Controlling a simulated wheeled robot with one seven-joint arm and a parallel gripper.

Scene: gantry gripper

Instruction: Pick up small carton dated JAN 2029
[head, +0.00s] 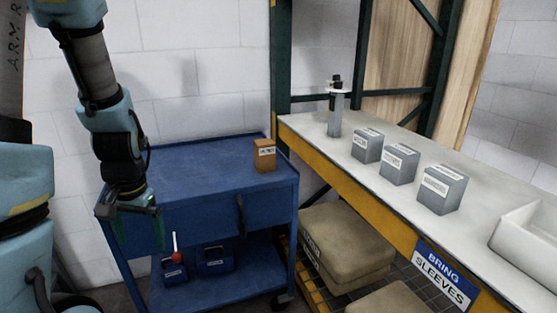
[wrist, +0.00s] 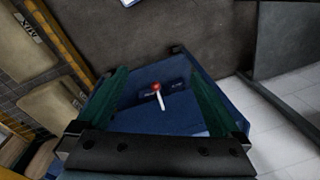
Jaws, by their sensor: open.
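A small orange-brown carton (head: 264,155) with a pale label stands upright on the right part of the blue cart's top. Three grey cartons with white labels, the left one (head: 367,146), the middle one (head: 399,164) and the right one (head: 442,189), stand in a row on the pale shelf. The print is too small to read, so I cannot tell which carton bears JAN 2029. My gripper (head: 140,240) hangs at the cart's left front, apart from all these cartons. In the wrist view its green fingers (wrist: 158,78) are spread with nothing between them.
The blue cart (head: 200,172) has free room on its top. Its lower shelf holds blue bins (head: 214,260) and a red-tipped stick (head: 175,245), also seen in the wrist view (wrist: 157,92). A grey post-like device (head: 336,112) and a white tray (head: 530,240) stand on the shelf.

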